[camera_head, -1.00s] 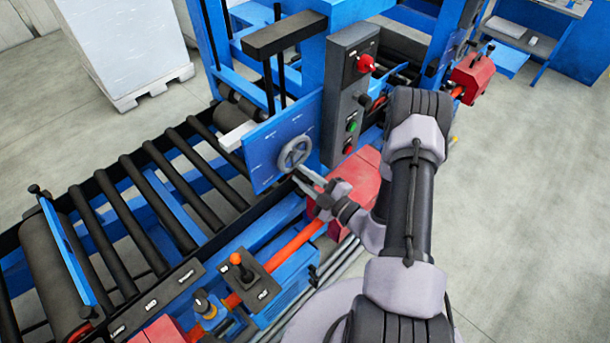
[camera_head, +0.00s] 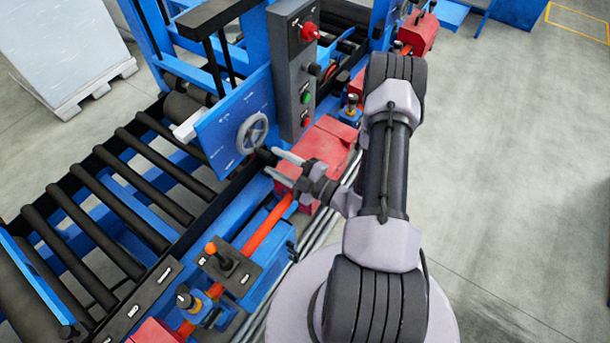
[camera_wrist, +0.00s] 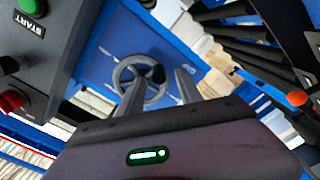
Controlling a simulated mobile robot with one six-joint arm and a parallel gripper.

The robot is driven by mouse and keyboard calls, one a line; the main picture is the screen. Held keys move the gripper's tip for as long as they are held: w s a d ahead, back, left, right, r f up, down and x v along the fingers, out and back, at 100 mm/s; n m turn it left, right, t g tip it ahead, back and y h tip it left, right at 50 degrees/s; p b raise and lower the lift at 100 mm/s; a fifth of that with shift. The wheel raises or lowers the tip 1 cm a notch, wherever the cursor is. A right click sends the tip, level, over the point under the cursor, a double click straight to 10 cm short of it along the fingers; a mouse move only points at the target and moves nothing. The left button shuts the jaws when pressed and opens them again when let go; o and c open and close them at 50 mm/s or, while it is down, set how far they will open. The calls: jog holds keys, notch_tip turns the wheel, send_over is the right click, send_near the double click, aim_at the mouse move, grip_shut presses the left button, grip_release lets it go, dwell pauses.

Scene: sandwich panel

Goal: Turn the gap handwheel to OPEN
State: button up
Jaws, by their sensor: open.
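The gap handwheel (camera_head: 252,132) is a grey spoked wheel on a blue panel (camera_head: 215,140) beside the roller conveyor. It also shows in the wrist view (camera_wrist: 143,80), with a dark round knob (camera_wrist: 156,74) on its rim at the right. My gripper (camera_head: 273,163) is open and empty, just below and right of the wheel in the head view. In the wrist view its two fingers (camera_wrist: 160,88) point at the wheel and overlap its lower part in the picture. I cannot tell whether they touch it. The markings on the panel are too small to read.
A grey control box (camera_head: 293,70) with red and green buttons stands right of the wheel. Its START label (camera_wrist: 30,25) shows in the wrist view. An orange-topped lever (camera_head: 212,249) and red covers (camera_head: 325,150) sit along the conveyor's near side. Open floor lies to the right.

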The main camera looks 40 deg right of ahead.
jog(key=v, duration=1.3)
jog(key=shift+s, duration=0.2)
jog(key=shift+r+b, duration=0.1)
jog(key=shift+b, duration=0.2)
